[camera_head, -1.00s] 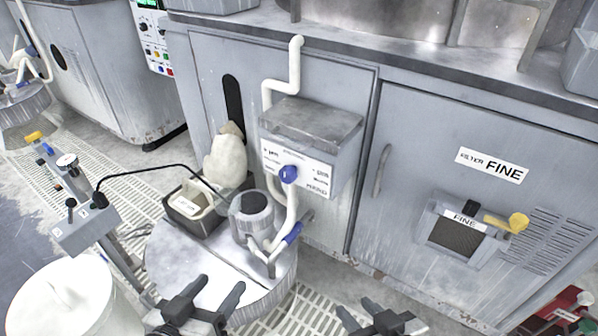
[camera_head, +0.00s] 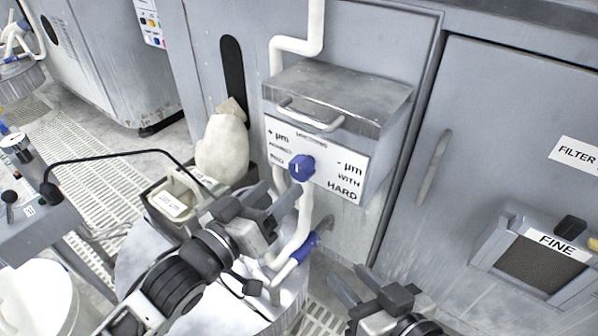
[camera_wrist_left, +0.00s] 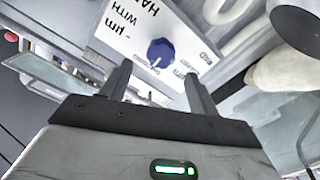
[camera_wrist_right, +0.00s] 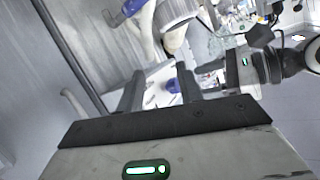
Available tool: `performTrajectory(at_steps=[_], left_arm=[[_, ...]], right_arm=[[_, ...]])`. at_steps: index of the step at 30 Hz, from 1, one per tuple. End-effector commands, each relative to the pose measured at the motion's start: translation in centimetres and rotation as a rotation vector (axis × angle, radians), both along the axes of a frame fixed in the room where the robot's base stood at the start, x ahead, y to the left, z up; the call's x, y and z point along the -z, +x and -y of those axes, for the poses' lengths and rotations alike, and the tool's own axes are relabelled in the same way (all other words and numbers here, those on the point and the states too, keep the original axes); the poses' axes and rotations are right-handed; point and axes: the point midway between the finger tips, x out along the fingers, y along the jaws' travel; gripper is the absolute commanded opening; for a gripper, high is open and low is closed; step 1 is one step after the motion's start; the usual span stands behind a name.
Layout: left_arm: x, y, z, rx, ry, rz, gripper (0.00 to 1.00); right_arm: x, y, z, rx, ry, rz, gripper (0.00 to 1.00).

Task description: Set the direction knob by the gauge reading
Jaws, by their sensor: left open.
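The blue direction knob (camera_head: 301,167) sits on a white label plate (camera_head: 342,186) on the front of a grey metal box. The plate reads "+ µm" on the left and "- µm WITH HARD" on the right. My left gripper (camera_head: 279,203) is open and empty, just below and in front of the knob. In the left wrist view the knob (camera_wrist_left: 160,52) lies ahead between the fingers, apart from them. My right gripper (camera_head: 354,282) is open and empty, lower right of the box. A small round dial (camera_head: 14,142), perhaps the gauge, stands at the left edge; its reading is too small to tell.
A handle (camera_head: 312,117) juts from the box above the knob. A white pipe with a blue lever (camera_head: 303,247) runs below it. A tray (camera_head: 172,203) and a pale sack-like object (camera_head: 222,146) stand left. A "FINE" filter panel (camera_head: 543,262) is at right.

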Motion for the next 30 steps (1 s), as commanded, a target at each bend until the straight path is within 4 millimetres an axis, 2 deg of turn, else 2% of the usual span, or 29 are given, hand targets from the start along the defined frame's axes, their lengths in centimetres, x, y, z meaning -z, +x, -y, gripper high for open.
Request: performTrajectory(at_steps=[3,9,15,23,24,28,29,30], left_arm=[[0.1,2.2,1.6,0.000,-0.002,0.004,0.61],[0.2,4.8,3.4,-0.001,0.000,0.002,0.61],[0.1,5.9,4.3,0.000,0.001,-0.001,0.61],[0.1,6.0,4.4,0.000,0.000,-0.002,0.61],[0.1,6.1,4.4,0.000,0.001,-0.001,0.58],[0.1,6.0,4.4,0.000,0.001,-0.001,0.22],[0.1,6.0,4.4,0.000,0.001,-0.001,0.16],[0.1,6.0,4.4,0.000,0.001,-0.001,0.16]], right_arm=[[-0.2,-0.1,-0.1,-0.002,0.016,0.028,0.36],[-0.2,0.0,-0.4,-0.003,0.058,0.030,0.36],[-0.5,0.1,-0.5,-0.004,0.078,0.034,0.36],[-1.3,0.3,-0.6,-0.003,0.088,0.051,0.36],[-1.3,0.3,-0.6,-0.003,0.089,0.051,0.36],[-1.2,0.3,-0.6,-0.003,0.089,0.050,0.36],[-1.2,0.3,-0.6,-0.003,0.089,0.050,0.36],[-1.2,0.3,-0.6,-0.003,0.088,0.049,0.36]])
